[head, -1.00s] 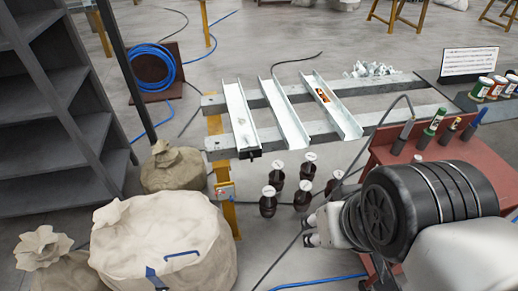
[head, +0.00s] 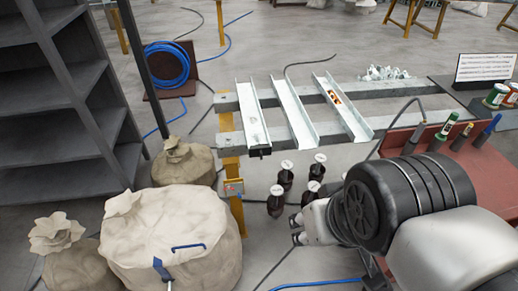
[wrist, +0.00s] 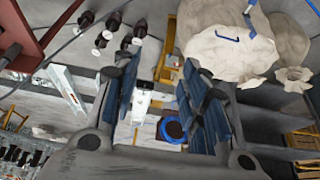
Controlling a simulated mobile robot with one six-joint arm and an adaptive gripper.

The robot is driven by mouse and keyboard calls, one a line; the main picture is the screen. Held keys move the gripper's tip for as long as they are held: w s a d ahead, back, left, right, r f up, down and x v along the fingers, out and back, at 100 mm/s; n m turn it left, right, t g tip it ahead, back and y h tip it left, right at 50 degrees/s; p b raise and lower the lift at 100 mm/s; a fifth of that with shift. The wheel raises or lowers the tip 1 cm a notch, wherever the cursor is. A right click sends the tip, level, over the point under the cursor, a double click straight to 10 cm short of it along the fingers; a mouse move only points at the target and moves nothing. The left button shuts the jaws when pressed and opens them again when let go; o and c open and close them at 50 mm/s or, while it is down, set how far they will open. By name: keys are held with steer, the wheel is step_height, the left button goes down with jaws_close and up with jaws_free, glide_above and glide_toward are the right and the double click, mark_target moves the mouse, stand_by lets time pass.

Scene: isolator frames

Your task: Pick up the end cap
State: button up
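I cannot tell for sure which piece is the end cap. A small black piece (head: 260,152) sits at the near end of the leftmost pale metal channel (head: 252,112), which lies across the grey rails. A small orange-brown piece (head: 334,97) lies inside the rightmost channel (head: 343,106). My gripper (head: 297,230) is below and right of the black piece in the head view, apart from the channels. In the wrist view my gripper (wrist: 163,105) is open with its blue-padded fingers spread and nothing held. The end of a pale channel (wrist: 143,98) shows beyond, between the fingers.
Several brown insulators with white tops (head: 285,176) stand near my gripper. A large tan sack (head: 170,235) is at the lower left and a dark shelf (head: 65,110) at the far left. A red table (head: 455,165) with bottles is on the right.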

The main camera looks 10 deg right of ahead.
mark_target(261, 154)
steer(key=shift+o, duration=0.4)
